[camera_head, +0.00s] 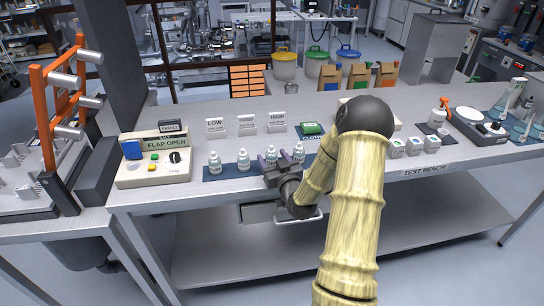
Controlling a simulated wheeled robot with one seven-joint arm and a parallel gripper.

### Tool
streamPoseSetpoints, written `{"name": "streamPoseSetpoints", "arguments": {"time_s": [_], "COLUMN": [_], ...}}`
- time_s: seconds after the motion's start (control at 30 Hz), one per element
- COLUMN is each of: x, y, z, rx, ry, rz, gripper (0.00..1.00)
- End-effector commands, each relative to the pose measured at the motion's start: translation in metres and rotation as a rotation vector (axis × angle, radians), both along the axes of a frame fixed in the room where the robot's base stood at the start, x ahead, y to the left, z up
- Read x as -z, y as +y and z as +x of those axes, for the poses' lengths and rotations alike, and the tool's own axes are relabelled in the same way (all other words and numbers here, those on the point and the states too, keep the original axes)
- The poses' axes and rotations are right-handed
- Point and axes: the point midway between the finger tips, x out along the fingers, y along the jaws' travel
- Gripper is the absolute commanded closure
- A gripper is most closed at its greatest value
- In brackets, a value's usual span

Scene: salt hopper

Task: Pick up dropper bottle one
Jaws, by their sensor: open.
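Several small white dropper bottles stand upright in a row on a dark blue mat (222,174) at the bench's front edge. They are a far-left bottle (215,163), a second bottle (243,159), a third bottle (271,154) and a right bottle (298,153). Their labels are too small to read, so I cannot tell which is bottle one. My gripper (273,162) is open at the third bottle, with its purplish fingers on either side of it. I cannot tell whether they touch it. My gripper hides the lower part of that bottle and some of the mat.
A "FLAP OPEN" control box (154,165) stands left of the bottles. LOW (215,125) and HIGH (277,122) label blocks stand behind, with a green-topped box (311,128) to their right. Small white boxes (414,146) and a spray bottle (439,114) are at right.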

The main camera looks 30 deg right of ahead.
Motion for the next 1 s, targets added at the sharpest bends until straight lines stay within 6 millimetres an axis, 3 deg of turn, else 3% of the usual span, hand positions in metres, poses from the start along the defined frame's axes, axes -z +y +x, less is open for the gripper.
{"name": "streamPoseSetpoints", "arguments": {"time_s": [0.17,0.67,0.73,0.93,1.0], "x": [0.000,0.001,0.001,0.001,0.000], "y": [-0.001,-0.001,-0.001,-0.001,-0.001], "z": [0.017,0.017,0.017,0.017,0.017], "rx": [0.000,0.000,0.000,0.000,0.000], "ry": [0.000,0.000,0.000,0.000,0.000], "rz": [0.001,0.000,0.000,0.000,0.000], "gripper": [0.39,0.39,0.47,0.86,0.88]}}
